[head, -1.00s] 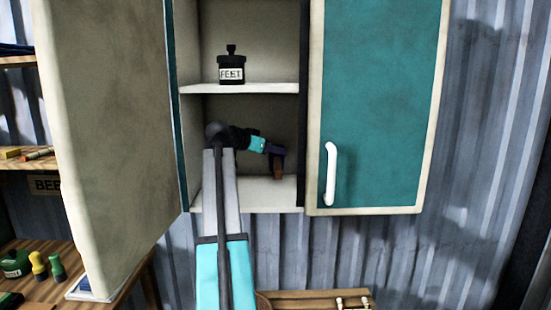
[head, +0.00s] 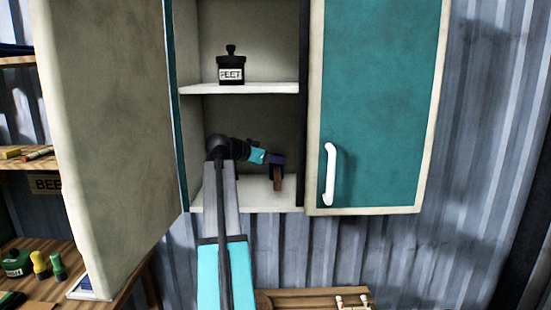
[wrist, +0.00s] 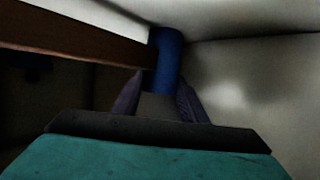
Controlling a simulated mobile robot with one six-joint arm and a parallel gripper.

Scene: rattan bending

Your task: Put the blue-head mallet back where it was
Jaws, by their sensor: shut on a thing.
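The blue-head mallet is in my gripper (head: 276,160), inside the lower compartment of the open cabinet. In the wrist view its blue head (wrist: 168,58) sits between the two dark fingers, which are shut on it. Its brown handle (wrist: 75,42) runs off to the left there. In the head view the brown handle (head: 278,182) hangs down below the gripper, in front of the pale compartment floor (head: 254,195). I cannot tell whether it touches the floor. The head is mostly hidden by the fingers in the head view.
A black labelled jar (head: 231,68) stands on the shelf (head: 270,88) above. The cabinet's left door (head: 110,130) stands open; the teal right door (head: 385,90) with a white handle (head: 329,175) is shut. A wooden box (head: 300,297) is below. Bottles stand on a bench at lower left.

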